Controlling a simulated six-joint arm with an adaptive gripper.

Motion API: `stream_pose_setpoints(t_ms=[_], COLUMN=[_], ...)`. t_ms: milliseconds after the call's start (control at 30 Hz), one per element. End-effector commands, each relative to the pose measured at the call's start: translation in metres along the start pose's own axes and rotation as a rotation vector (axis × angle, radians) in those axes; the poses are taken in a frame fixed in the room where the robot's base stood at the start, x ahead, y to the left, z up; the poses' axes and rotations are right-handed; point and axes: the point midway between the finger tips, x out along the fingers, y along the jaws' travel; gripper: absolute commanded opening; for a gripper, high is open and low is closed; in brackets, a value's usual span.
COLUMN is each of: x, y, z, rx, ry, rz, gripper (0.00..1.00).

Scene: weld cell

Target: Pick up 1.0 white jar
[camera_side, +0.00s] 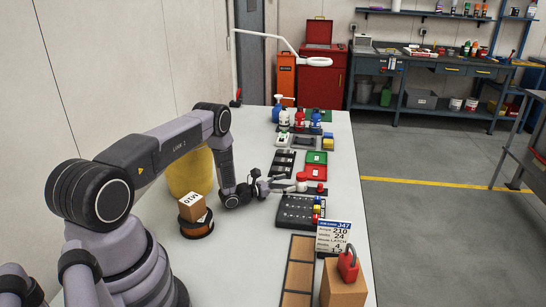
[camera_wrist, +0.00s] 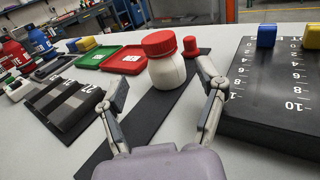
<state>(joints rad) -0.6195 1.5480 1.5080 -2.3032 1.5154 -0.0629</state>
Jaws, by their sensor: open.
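A white jar (camera_wrist: 166,69) with a red lid stands upright on a black mat (camera_wrist: 136,121) in the wrist view. The jar also shows in the side view (camera_side: 301,184), just right of my gripper (camera_side: 277,185). In the wrist view my gripper (camera_wrist: 164,88) is open and empty, its two fingers low above the mat. The jar appears ahead of the fingertips, in line with the gap between them. Whether either fingertip touches the jar cannot be told.
A small red-capped item (camera_wrist: 190,46) stands close behind the jar's right side. A black numbered block (camera_wrist: 270,90) lies to the right with blue and yellow pieces on it. Red (camera_wrist: 126,60) and green (camera_wrist: 97,56) trays and a dark slotted rack (camera_wrist: 66,101) lie to the left.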

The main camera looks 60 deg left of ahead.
Motion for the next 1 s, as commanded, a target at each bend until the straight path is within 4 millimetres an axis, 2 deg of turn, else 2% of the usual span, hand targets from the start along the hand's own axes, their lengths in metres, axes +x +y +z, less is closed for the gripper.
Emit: stream_pose_setpoints(t_ms=[333, 433, 667, 1000], x=[0.049, 0.055, 0.056, 0.056], y=[-0.003, -0.003, -0.002, -0.002], z=[0.006, 0.005, 0.005, 0.005], rx=[0.001, 0.000, -0.001, -0.001], ry=[0.000, 0.001, 0.002, 0.002], rz=[-0.004, -0.003, -0.002, -0.002], gripper=[0.70, 0.70, 0.69, 0.24])
